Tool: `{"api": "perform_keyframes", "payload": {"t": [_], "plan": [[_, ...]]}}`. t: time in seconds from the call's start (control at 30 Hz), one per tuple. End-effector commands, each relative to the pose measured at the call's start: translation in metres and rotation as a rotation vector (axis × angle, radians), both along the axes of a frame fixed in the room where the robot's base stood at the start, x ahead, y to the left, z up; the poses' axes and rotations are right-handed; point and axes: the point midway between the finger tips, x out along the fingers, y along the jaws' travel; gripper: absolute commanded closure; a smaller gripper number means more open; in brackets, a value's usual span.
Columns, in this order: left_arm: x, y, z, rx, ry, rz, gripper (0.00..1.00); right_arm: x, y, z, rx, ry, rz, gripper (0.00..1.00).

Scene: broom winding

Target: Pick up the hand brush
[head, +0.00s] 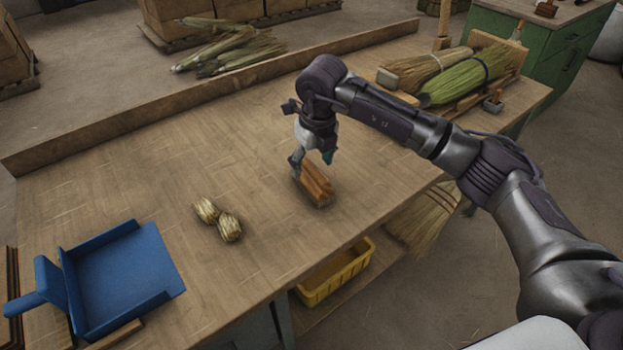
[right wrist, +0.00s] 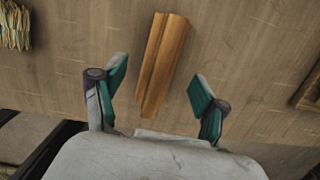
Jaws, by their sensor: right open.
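The hand brush (head: 317,187) lies on the workbench (head: 150,180), with its brown wooden back up; its bristles are mostly hidden. My right gripper (head: 311,162) is over the far end of the brush, pointing down, open and empty. In the right wrist view, the brush's wooden back (right wrist: 163,62) lies lengthwise between and beyond the two spread fingers (right wrist: 158,80). No contact with the fingers shows there. My left gripper is not in view.
Straw broom heads (head: 450,75) lie at the back right. A yellow bin (head: 336,274) sits below the bench edge. A low ledge (head: 190,100) runs along the back.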

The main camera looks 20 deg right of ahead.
Motion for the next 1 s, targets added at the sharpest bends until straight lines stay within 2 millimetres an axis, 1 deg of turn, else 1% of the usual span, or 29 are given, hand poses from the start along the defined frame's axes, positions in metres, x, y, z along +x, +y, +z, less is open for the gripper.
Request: {"api": "perform_keyframes", "payload": {"t": [0.17,0.23,0.3,0.4,0.5,0.6,0.77,0.8,0.87,1.0], "plan": [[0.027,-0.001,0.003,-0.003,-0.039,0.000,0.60,0.001,0.001,-0.011,0.001,0.001,0.001,0.27],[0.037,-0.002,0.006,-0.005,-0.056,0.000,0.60,0.001,0.001,-0.020,0.001,0.002,0.000,0.27],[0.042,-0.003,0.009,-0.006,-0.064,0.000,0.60,0.002,0.000,-0.030,0.001,0.004,0.000,0.27],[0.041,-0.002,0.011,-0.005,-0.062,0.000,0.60,0.004,0.000,-0.046,0.001,0.002,0.001,0.27],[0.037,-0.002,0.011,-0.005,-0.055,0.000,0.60,0.005,0.001,-0.056,0.001,0.001,0.001,0.27],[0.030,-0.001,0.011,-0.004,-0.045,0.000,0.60,0.007,0.001,-0.060,0.002,-0.001,0.001,0.27],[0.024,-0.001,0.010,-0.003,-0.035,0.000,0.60,0.007,0.000,-0.060,0.002,-0.001,0.001,0.27],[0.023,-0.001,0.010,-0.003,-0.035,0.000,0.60,0.007,0.001,-0.060,0.002,-0.001,0.001,0.29],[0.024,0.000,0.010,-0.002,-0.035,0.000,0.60,0.007,0.001,-0.060,0.002,-0.001,0.001,0.39],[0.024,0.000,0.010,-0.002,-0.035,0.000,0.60,0.006,0.001,-0.060,0.002,-0.001,0.001,0.62]]}}
